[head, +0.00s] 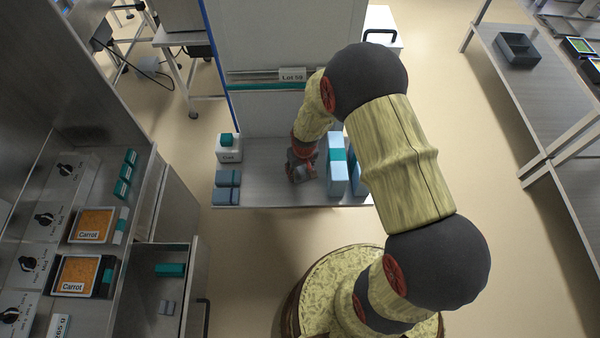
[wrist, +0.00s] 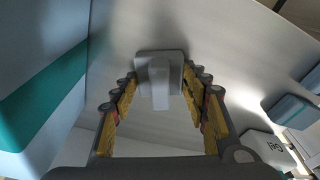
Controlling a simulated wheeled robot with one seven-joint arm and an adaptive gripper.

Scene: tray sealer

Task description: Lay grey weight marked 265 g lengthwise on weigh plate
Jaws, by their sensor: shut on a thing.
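My gripper (head: 300,168) is over the steel shelf of the middle station, left of a tall pale-blue box. In the wrist view, my gripper (wrist: 158,92) has its yellow-padded fingers on either side of a grey piece with a wide head and narrower stem (wrist: 160,82). In the head view, the fingers and wrist mostly hide the piece. I cannot clearly pick out the weigh plate in either view.
Tall pale-blue boxes with teal bands (head: 337,168) stand close right of my gripper. Blue-grey blocks (head: 228,179) and a white labelled box (head: 229,153) are at the shelf's left.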

